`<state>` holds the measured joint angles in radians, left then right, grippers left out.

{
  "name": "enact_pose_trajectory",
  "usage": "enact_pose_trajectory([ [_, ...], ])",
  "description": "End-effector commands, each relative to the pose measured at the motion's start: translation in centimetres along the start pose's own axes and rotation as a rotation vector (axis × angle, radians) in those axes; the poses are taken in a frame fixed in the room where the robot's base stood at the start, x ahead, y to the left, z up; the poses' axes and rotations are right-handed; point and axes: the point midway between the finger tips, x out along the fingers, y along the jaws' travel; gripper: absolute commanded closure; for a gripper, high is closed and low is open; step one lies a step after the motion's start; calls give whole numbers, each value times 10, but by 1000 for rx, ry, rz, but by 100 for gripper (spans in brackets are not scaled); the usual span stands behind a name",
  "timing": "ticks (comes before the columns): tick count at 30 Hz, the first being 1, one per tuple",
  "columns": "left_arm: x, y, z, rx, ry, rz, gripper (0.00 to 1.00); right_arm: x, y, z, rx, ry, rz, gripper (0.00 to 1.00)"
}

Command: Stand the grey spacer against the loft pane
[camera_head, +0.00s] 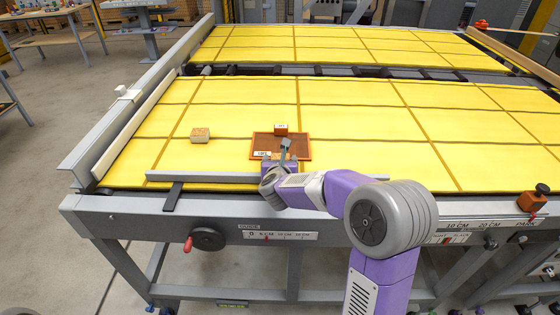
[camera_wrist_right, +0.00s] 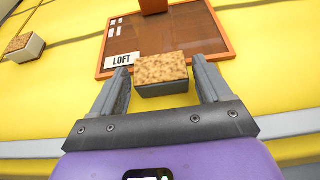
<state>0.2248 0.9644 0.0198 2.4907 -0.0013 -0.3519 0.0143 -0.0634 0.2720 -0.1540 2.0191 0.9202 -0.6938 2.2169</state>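The loft pane (camera_head: 303,148) is a brown sheet in an orange frame, lying flat on the yellow bed; in the right wrist view its rim (camera_wrist_right: 231,50) and LOFT label show. A cork-topped block with dark grey sides, seemingly the grey spacer (camera_wrist_right: 161,73), sits between the fingers of my right gripper (camera_wrist_right: 161,78), at the pane's near edge. In the head view my right gripper (camera_head: 280,158) is over the pane's near edge and the block is not clear. My left gripper is out of view.
A cork-topped block with pale sides (camera_head: 200,135) lies left of the pane; it also shows in the right wrist view (camera_wrist_right: 24,47). An orange-red block with a white label (camera_head: 281,129) is at the pane's far edge. A grey rail (camera_head: 215,177) runs along the near side.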

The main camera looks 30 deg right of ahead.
Motion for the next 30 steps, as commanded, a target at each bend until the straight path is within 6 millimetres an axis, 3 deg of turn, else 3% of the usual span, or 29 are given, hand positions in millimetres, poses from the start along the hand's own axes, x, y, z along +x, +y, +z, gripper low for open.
enact_pose_trajectory([
  [3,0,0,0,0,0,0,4,0,0,0,0,0,0,7],
  [13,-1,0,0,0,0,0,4,-6,0,0,1,0,2,7],
  [24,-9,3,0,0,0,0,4,-63,0,2,1,-1,2,7],
  [30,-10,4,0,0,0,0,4,-76,0,0,1,0,1,7],
])
